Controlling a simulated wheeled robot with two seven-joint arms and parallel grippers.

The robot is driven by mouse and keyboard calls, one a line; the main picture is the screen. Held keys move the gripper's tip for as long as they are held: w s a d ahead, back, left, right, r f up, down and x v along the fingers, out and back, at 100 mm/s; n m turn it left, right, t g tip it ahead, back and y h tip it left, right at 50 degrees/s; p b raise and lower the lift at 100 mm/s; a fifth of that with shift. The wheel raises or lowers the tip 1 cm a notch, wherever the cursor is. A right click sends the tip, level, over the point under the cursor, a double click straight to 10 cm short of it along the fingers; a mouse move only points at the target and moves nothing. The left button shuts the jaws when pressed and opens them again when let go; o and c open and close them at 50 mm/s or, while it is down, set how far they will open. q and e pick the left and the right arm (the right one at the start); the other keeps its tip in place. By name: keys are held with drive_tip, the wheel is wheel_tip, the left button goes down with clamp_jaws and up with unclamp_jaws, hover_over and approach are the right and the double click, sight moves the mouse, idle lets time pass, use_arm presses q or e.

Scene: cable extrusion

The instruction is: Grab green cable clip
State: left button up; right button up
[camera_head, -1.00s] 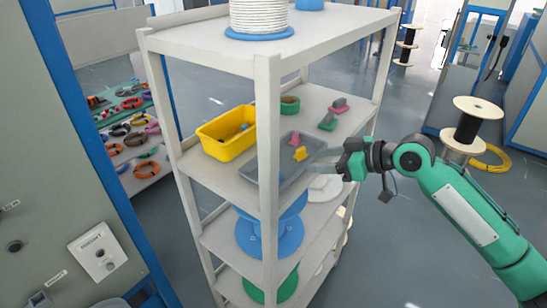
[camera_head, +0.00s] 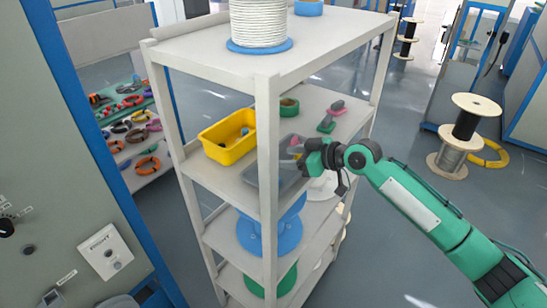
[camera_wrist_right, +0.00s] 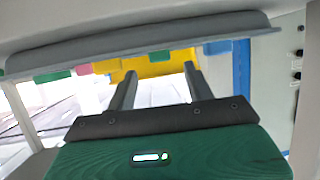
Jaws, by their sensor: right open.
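A small green clip-like piece (camera_head: 326,127) lies on the upper middle shelf, right of the tray, with a pink and grey piece (camera_head: 336,106) beside it. My right gripper (camera_head: 298,158) is over the grey tray (camera_head: 262,178) and hides much of it and what lies there. In the right wrist view my two fingers (camera_wrist_right: 158,82) stand apart with nothing between them. Green (camera_wrist_right: 52,76) and pink (camera_wrist_right: 84,69) pieces show partly behind a grey edge there, left of the fingers. Which green piece this is, I cannot tell. My left gripper is out of view.
A yellow bin (camera_head: 228,140) stands left of the tray, and a green ring (camera_head: 289,107) behind it. The shelf's front post (camera_head: 267,150) and top board (camera_head: 200,52) bound the space.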

drive_tip(key=p+x, duration=0.1)
drive_tip(key=x, duration=0.2)
drive_tip(key=shift+a+p, duration=0.1)
drive_tip(key=shift+p, duration=0.2)
drive_tip(key=shift+w+a+f, duration=0.1)
drive_tip(key=shift+a+f, duration=0.05)
drive_tip(key=shift+f, duration=0.1)
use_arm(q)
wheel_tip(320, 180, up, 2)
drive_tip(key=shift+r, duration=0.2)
use_arm(e)
drive_tip(key=shift+c, duration=0.4)
drive_tip(key=c, duration=1)
drive_tip(key=shift+o, duration=0.2)
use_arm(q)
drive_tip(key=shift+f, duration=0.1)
